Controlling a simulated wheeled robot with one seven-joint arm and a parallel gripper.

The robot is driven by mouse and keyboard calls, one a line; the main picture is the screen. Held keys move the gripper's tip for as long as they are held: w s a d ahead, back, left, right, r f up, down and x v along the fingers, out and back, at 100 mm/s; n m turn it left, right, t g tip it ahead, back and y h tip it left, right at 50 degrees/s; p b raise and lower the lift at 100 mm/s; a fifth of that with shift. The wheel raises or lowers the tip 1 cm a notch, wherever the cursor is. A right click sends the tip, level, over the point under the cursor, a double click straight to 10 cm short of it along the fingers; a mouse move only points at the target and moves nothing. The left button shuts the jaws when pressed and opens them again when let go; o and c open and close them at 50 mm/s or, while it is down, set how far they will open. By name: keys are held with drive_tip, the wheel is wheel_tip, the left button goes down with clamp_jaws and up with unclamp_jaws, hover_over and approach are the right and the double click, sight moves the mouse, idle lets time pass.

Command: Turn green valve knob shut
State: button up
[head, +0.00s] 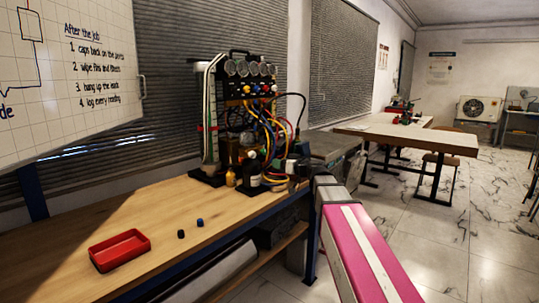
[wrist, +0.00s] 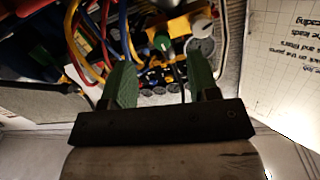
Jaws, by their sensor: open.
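The gauge rig (head: 243,100) stands upright on the wooden bench, with a row of round gauges and small coloured knobs below them. In the wrist view, a green knob (wrist: 162,42) shows beyond the fingertips, roughly between them in the picture. My gripper (wrist: 160,68) is open, with two green fingers apart and nothing held between them. I cannot tell the gap in depth between the fingers and the knob. In the head view the green knob is too small to pick out, and my gripper is not clearly seen there.
Yellow, red and blue hoses (head: 268,135) hang from the rig, and hoses cross the left of the wrist view. Bottles (head: 251,172) stand at its foot.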

sight(265, 152)
drive_tip(key=shift+t, duration=0.4)
drive_tip(key=r+x, duration=0.1)
drive_tip(key=x, duration=0.6)
drive_tip(key=r+x, duration=0.1)
drive_tip(key=x, duration=0.2)
drive_tip(key=shift+w+r, duration=0.3)
drive_tip(key=shift+w, duration=0.1)
drive_tip(key=shift+a, duration=0.1)
drive_tip(key=c, duration=0.9)
